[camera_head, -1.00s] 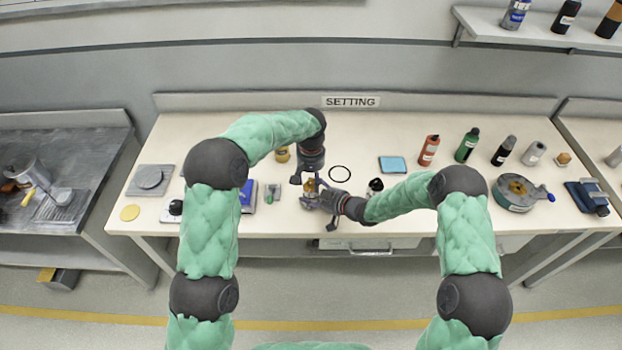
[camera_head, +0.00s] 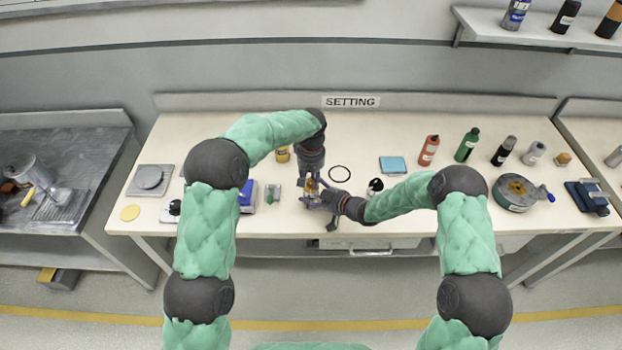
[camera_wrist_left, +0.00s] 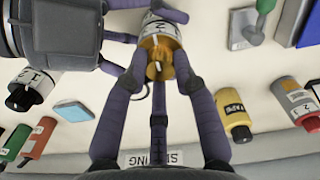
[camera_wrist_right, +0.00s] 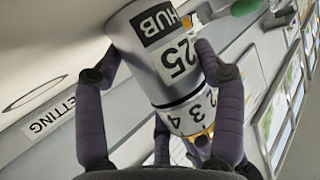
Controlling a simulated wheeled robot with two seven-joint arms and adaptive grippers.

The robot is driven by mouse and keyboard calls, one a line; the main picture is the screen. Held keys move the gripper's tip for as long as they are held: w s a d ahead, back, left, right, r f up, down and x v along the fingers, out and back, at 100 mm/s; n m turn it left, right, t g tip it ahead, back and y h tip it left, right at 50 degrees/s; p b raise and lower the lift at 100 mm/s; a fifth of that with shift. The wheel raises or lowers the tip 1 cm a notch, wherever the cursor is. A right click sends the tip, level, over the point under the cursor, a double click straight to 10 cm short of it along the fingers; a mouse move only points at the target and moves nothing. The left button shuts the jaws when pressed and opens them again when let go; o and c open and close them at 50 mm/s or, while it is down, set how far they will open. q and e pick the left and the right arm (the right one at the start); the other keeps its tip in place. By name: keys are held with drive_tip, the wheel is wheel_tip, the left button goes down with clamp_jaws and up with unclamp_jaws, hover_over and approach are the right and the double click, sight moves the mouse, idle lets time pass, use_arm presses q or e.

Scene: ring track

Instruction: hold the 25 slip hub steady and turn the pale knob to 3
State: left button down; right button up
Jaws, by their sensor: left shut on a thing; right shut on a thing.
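The 25 slip hub is a silver cylinder (camera_wrist_right: 148,52) labelled HUB 25 in the right wrist view, tilted in that picture. A white band (camera_wrist_right: 190,112) below it shows 2, 3 and 4. My right gripper (camera_head: 322,199) is shut around the hub. The knob (camera_wrist_left: 157,58) looks amber rather than pale; my left gripper (camera_wrist_left: 161,78) is shut on it from above. The band beside the knob shows 1 and 2 in the left wrist view. In the head view the grippers hide most of the hub. I cannot make out the pointer's setting.
A black-topped hub (camera_head: 375,187) stands close to my right wrist. A yellow bottle (camera_head: 283,155), a black ring (camera_head: 340,173) and a blue pad (camera_head: 393,165) lie around the grippers. Several bottles stand to the right.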

sight(311, 181)
use_arm(q)
drive_tip(key=n, duration=0.5)
idle(0.6)
drive_tip(key=c, duration=1)
unclamp_jaws()
drive_tip(key=shift+o, duration=0.2)
wheel_tip(311, 181, up, 12)
